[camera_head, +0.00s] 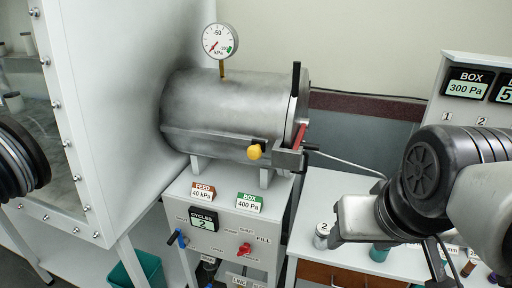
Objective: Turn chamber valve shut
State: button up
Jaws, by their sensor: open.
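The chamber is a grey metal cylinder (225,115) lying on a white stand. On the stand's front panel (218,244) is a red valve knob (245,249), with small lettering around it including "SHUT" and "FILL". Its exact pointing is too small to tell. A blue-handled lever (178,238) sits at the panel's left edge. My gripper (386,243) is at the right, over the bench, open and empty, well apart from the red knob. Part of its fingers is hard to make out.
A white glovebox (110,120) is at left. Small bottles (321,235) stand on the right bench. A display (466,88) reads BOX 300 Pa.

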aim_at(245, 249)
jog(key=u, duration=0.75)
jog(key=j+z, duration=0.2)
jog(key=l+u, duration=0.2)
